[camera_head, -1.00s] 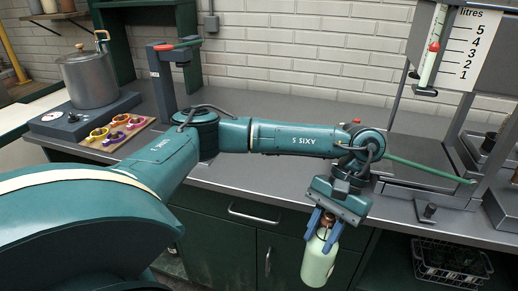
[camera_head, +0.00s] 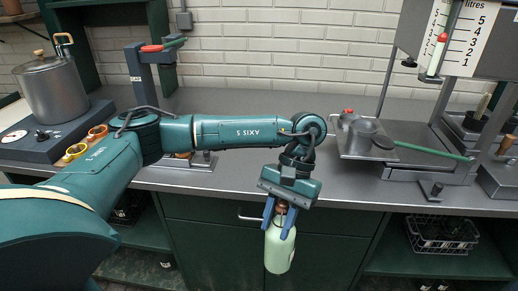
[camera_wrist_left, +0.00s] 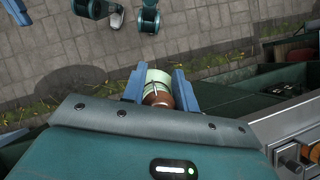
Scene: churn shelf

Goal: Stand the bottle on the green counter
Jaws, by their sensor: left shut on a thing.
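The bottle (camera_head: 279,249) is pale green with a brown cap or neck. It hangs upright in the head view, in front of the cabinets and below the worktop's front edge. My left gripper (camera_head: 279,222) points down and is shut on it near its top. In the left wrist view the bottle (camera_wrist_left: 157,84) shows between the two blue fingers. The counter (camera_head: 345,200) has a grey top and dark green cabinet fronts (camera_head: 205,235); I see no green top surface. My right gripper is not in view.
A metal pot (camera_head: 55,88) on a scale and coloured cups (camera_head: 97,132) stand at the left. A wire basket (camera_head: 441,235) sits on a lower shelf. The middle of the worktop behind my arm looks clear.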

